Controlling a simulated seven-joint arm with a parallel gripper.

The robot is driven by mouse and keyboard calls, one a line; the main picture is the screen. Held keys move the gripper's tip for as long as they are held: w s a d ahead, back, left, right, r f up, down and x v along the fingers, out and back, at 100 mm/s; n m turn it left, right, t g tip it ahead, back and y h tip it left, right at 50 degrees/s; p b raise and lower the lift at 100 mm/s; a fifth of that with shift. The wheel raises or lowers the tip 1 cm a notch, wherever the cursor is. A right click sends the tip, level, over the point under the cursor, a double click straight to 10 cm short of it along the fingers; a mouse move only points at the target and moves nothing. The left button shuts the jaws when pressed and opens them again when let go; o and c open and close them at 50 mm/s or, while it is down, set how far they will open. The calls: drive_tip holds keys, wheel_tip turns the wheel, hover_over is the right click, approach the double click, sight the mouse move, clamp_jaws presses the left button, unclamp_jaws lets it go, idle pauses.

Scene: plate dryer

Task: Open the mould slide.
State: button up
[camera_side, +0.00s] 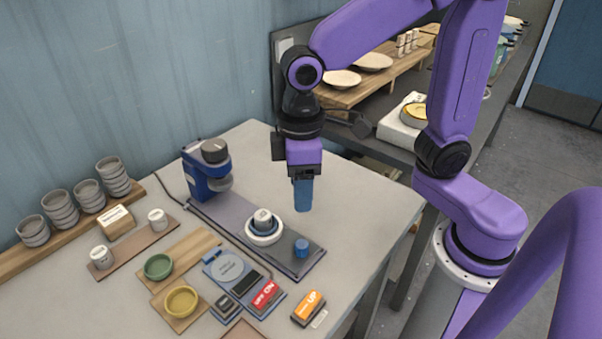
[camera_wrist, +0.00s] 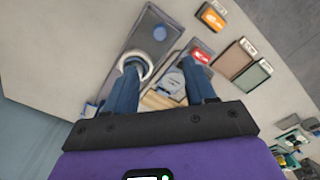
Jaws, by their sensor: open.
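The slide assembly is a long grey base plate (camera_side: 216,215) on the table, with a blue press head (camera_side: 207,172) at its far left end. A white ring with a grey-capped piece (camera_side: 263,222) sits on the plate, and a blue knob (camera_side: 302,247) stands near its right end. The knob also shows in the wrist view (camera_wrist: 160,33), with the white ring (camera_wrist: 148,68) partly behind a finger. My gripper (camera_side: 303,208) is above the table, beyond the plate, apart from the knob and ring. In the wrist view its blue fingers (camera_wrist: 160,85) are spread and empty.
A scale with a red ON block (camera_side: 266,294) and an orange UP block (camera_side: 308,306) lie in front of the plate. Green (camera_side: 158,266) and yellow bowls (camera_side: 182,301) stand left of them. Stacked cups (camera_side: 60,209) line the wall. The table right of the plate is clear.

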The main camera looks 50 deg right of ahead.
wheel_tip(320, 180, up, 2)
idle(0.5)
drive_tip(key=s+d+f+n, duration=0.3)
drive_tip(key=s+d+f, duration=0.1)
drive_tip(key=s+d, duration=0.6)
drive_tip(key=shift+s+d+n, duration=0.3)
drive_tip(key=shift+s+d, duration=0.1)
drive_tip(key=shift+s, duration=0.75)
